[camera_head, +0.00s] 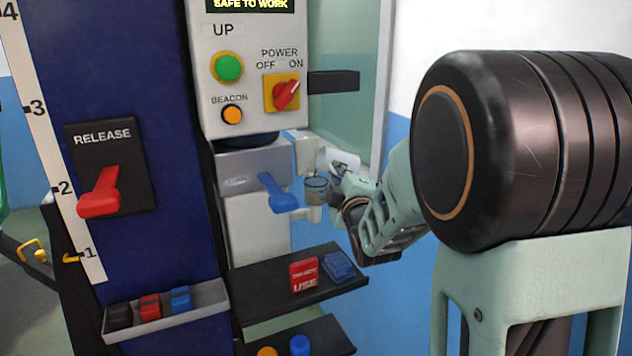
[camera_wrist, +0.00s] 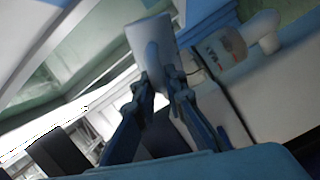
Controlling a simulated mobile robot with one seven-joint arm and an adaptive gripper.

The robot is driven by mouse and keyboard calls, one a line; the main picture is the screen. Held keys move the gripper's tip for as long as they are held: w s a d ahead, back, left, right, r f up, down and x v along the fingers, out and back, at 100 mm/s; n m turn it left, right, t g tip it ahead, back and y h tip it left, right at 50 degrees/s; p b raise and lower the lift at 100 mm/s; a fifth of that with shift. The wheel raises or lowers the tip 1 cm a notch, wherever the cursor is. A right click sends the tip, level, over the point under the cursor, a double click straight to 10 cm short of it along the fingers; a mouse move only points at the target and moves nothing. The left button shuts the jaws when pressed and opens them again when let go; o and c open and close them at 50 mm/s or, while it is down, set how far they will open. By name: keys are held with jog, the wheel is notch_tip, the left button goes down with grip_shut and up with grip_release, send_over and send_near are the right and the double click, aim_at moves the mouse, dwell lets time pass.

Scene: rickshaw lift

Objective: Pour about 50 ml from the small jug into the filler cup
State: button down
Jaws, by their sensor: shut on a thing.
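The small jug is a white vessel (camera_wrist: 143,38) in the wrist view. My gripper (camera_wrist: 160,88) is shut on it, with a finger on each side of its lower part. In the head view the white jug (camera_head: 327,158) shows only in part behind my gripper (camera_head: 343,172), just above and beside the filler cup. The filler cup (camera_head: 316,192) is a clear cup on the side of the machine. In the wrist view the filler cup (camera_wrist: 222,48), with a MAX mark, is right of the jug. I cannot tell the jug's exact tilt, and no liquid stream shows.
A blue lever (camera_head: 278,195) is left of the cup. Below is a dark shelf (camera_head: 262,283) with a red DO NOT USE block (camera_head: 304,275) and a blue block (camera_head: 338,265). A red release lever (camera_head: 99,193) is at left. A dark bar (camera_head: 333,81) juts out above the jug.

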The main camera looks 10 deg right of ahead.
dwell(0.6)
jog(key=shift+a+r+n+b, duration=0.15)
jog(key=shift+n+b, duration=0.45)
jog(key=shift+n, duration=0.3)
dwell(1.0)
jog(key=shift+s, duration=0.1)
jog(key=shift+d+r+m+p, duration=0.1)
jog(key=shift+d+m+p, duration=0.15)
jog(key=shift+m+p, duration=0.55)
jog(key=shift+d+m+b, duration=0.15)
jog(key=shift+m+b, duration=0.35)
jog(key=shift+b, duration=0.2)
jog(key=shift+f+m+b, duration=0.45)
jog(key=shift+m+b, duration=0.25)
jog(key=shift+b, duration=0.3)
jog(key=shift+r+m+y, duration=0.3)
jog(key=shift+r+m, duration=0.25)
jog(key=shift+m, duration=0.25)
